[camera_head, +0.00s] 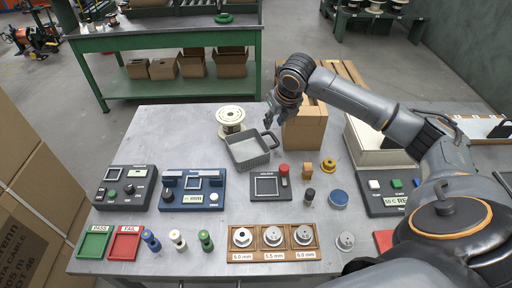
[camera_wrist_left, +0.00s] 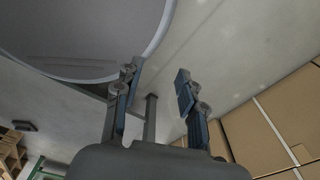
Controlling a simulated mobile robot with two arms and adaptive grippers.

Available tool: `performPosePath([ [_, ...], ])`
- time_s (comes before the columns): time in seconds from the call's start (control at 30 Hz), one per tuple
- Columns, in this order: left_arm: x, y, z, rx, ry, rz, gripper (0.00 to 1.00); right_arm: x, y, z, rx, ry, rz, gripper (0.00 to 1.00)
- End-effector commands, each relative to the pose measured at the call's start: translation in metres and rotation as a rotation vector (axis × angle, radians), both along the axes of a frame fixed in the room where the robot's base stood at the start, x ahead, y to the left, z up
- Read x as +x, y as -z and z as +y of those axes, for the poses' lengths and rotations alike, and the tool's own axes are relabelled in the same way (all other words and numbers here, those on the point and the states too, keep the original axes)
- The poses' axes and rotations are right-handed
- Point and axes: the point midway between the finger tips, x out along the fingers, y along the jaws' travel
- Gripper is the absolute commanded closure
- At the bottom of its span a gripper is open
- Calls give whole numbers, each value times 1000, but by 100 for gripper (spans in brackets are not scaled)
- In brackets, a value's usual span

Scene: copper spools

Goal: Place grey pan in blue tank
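The grey pan (camera_head: 250,152) stands on the metal table, a square ribbed pan with a handle at its right side. My right gripper (camera_head: 275,121) points down just above and behind the handle. Its fingers look spread, and I see no grip on the pan. My left gripper (camera_wrist_left: 156,98) shows only in the left wrist view, with its fingers apart and nothing between them. I cannot make out a clear blue tank. A small round blue-rimmed object (camera_head: 338,199) lies on the table at the right.
A cardboard box (camera_head: 305,130) is close to the right gripper. A black-and-grey device (camera_head: 268,187) and a blue device (camera_head: 182,192) lie in front. Bare table shows left of the pan.

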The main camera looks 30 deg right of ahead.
Motion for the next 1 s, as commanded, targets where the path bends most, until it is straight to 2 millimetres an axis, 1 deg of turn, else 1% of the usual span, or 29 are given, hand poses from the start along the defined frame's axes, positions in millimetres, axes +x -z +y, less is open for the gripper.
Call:
performPosePath([
  [0.17,8,-4,4,5,0,-10,60,8,27,1,4,-4,15,71],
  [0.3,15,-9,8,10,-1,-22,60,19,53,-1,4,-2,10,71],
  [0.4,16,-10,9,10,-1,-24,60,26,67,-2,4,-1,9,71],
  [0.5,15,-11,9,10,-1,-22,60,30,75,-3,3,-2,7,71],
  [0.67,10,-14,6,7,-1,-15,60,34,83,-2,4,-2,8,71],
  [0.83,7,-24,3,3,1,-10,60,45,103,1,4,-1,8,71],
  [0.9,6,-24,2,2,2,-10,60,49,113,0,4,0,7,71],
  [1.0,6,-26,2,1,2,-8,60,52,122,-1,3,-2,7,71],
])
